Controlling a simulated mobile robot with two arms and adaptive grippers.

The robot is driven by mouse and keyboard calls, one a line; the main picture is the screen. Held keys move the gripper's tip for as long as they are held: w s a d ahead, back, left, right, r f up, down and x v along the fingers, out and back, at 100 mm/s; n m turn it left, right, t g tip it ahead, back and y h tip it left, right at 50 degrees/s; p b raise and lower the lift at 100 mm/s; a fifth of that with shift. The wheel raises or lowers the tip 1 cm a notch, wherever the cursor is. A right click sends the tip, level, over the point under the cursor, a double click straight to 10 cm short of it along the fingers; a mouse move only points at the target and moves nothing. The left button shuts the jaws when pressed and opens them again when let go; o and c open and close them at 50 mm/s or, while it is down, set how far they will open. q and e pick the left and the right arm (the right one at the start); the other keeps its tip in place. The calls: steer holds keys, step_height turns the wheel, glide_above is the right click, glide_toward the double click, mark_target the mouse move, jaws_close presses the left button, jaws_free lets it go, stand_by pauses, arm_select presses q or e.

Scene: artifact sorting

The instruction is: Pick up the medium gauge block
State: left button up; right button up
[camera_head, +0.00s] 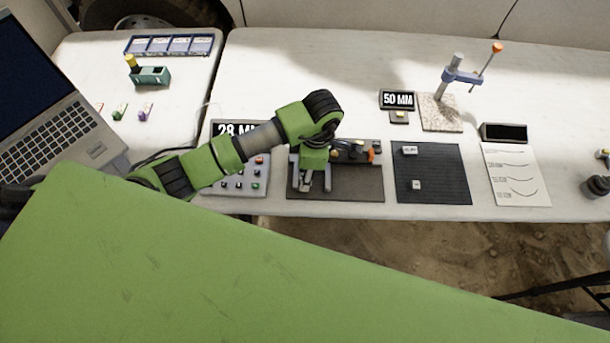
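Two pale blocks that look like gauge blocks lie on the dark ribbed mat: a wider one (410,151) near the back and a smaller one (416,184) further forward. I cannot tell whether either is the medium one. My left gripper (314,184) points down over the dark board (360,190) left of that mat. Its grey fingers look apart, but whether something sits between them is too small to tell. The gripper hides part of the board. My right gripper is not in view.
A fixture with an orange knob (371,154) stands on the board beside my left gripper. A button panel (228,180) with a "28 MM" display is left, partly behind my arm. A "50 MM" display (397,99) and a gauge stand (441,113) are behind the mat.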

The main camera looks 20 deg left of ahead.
arm_select(q)
jaws_close()
steer(key=shift+r, duration=0.1)
